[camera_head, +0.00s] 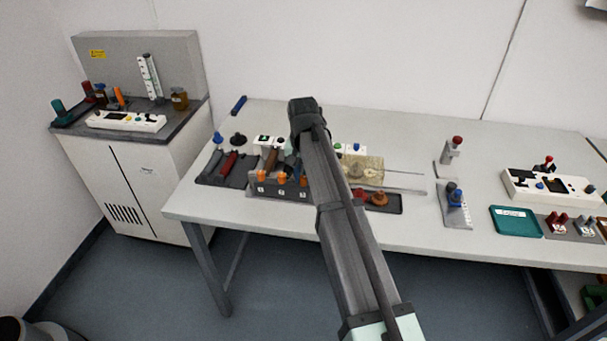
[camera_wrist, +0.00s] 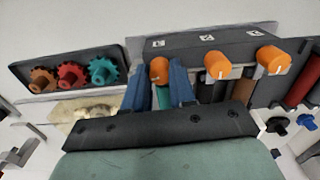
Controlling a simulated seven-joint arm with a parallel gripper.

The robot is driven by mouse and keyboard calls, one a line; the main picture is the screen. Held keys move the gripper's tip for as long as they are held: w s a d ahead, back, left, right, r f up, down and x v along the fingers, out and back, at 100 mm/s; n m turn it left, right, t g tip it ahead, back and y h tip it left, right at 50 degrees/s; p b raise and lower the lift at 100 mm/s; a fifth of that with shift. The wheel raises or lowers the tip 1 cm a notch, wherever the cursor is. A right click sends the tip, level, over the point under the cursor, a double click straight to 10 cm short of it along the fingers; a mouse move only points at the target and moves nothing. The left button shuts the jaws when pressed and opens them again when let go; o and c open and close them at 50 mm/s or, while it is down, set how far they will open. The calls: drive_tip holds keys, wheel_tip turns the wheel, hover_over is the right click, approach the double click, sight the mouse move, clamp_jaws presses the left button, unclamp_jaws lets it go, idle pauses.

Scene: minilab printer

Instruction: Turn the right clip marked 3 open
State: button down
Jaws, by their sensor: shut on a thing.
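The clip marked 3 is an orange knob (camera_wrist: 159,66) on the front of a dark holder block (camera_wrist: 200,45). It is the leftmost of the orange clips in the wrist view and the rightmost in the head view (camera_head: 303,181). My gripper (camera_wrist: 158,74) has its blue fingers on both sides of this clip and is shut on it. A teal piece shows between the fingers below the clip. The middle clip (camera_wrist: 217,64) and the clip marked 1 (camera_wrist: 270,59) stand free beside it.
A dark tray (camera_wrist: 30,72) with brown, red and teal gears lies left of the block in the wrist view. Red and dark cylinders lie at its right.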

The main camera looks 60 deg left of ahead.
sight(303, 177)
drive_tip(key=shift+m, duration=1.1)
drive_tip(key=c, duration=0.9)
unclamp_jaws()
wheel_tip(303, 177, up, 14)
drive_tip(key=shift+f, duration=0.1)
